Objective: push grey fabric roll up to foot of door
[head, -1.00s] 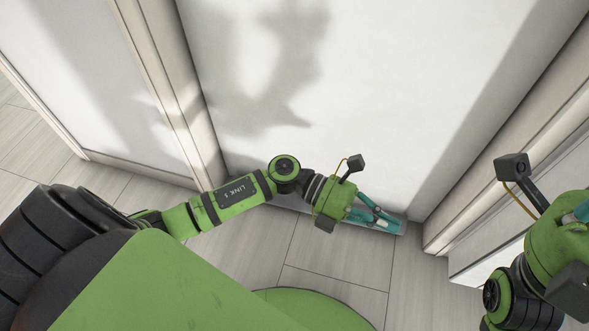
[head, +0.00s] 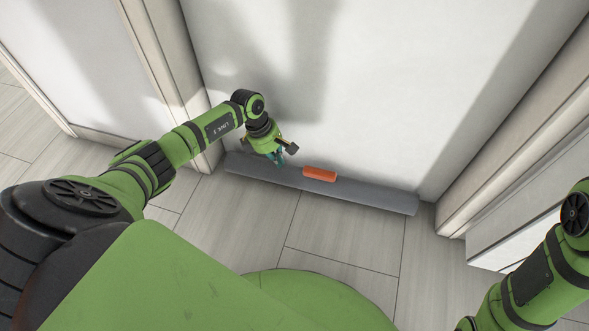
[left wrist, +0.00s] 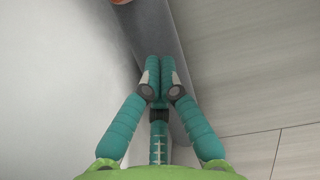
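The long grey fabric roll (head: 365,196) lies on the floor along the foot of the white door (head: 370,90). It runs nearly the full width of the door; I cannot tell whether it touches all along. An orange piece (head: 320,173) sits at the roll's door-side edge near its middle. My left gripper (head: 280,160) is over the left part of the roll, close to the door. In the left wrist view its fingers (left wrist: 160,65) are together with nothing seen between them, and the roll (left wrist: 155,25) shows behind them. Contact with the roll is unclear.
A door frame (head: 185,85) stands at the left and another frame (head: 525,130) at the right. The plank floor (head: 340,245) in front of the roll is clear. My right arm is at the right edge, its gripper out of frame.

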